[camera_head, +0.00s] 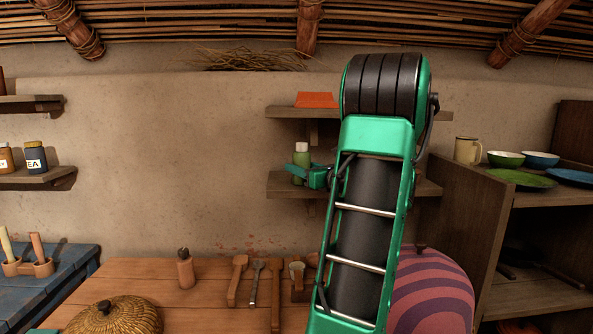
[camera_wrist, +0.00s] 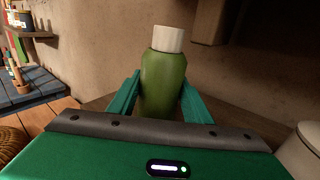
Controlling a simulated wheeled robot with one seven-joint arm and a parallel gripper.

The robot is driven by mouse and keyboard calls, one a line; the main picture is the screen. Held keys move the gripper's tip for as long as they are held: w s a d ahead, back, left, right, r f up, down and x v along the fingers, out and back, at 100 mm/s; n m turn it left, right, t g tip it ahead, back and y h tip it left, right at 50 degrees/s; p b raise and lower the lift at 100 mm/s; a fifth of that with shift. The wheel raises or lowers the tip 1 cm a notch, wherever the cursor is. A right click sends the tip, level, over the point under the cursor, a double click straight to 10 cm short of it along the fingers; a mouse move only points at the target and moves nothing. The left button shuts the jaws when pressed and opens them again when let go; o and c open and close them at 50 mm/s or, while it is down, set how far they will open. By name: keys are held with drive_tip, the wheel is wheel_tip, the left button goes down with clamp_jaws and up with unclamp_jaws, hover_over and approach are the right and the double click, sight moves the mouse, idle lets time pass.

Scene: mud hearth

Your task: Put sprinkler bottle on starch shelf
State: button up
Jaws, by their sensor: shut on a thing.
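The sprinkler bottle (camera_head: 301,158) is green with a pale cap, and it is upright at the left part of the lower wall shelf (camera_head: 282,189). My gripper (camera_head: 304,174) is shut on the bottle from the right. In the wrist view the bottle (camera_wrist: 162,82) stands between the two green fingers of my gripper (camera_wrist: 160,95), its white cap above them. Its base is hidden there by the gripper body. In the head view the base looks level with the shelf board, but I cannot tell whether it touches. My arm hides the middle of the shelf.
An upper shelf (camera_head: 285,112) with an orange block (camera_head: 317,100) is above. A pale rounded object (camera_wrist: 300,152) is close at the right in the wrist view. Below is a wooden table (camera_head: 205,290) with utensils. A cabinet (camera_head: 455,210) with dishes stands at the right.

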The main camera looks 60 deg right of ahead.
drive_tip(key=o, duration=1.1)
drive_tip(key=shift+o, duration=0.2)
drive_tip(key=shift+r, duration=0.1)
drive_tip(key=v, duration=1.2)
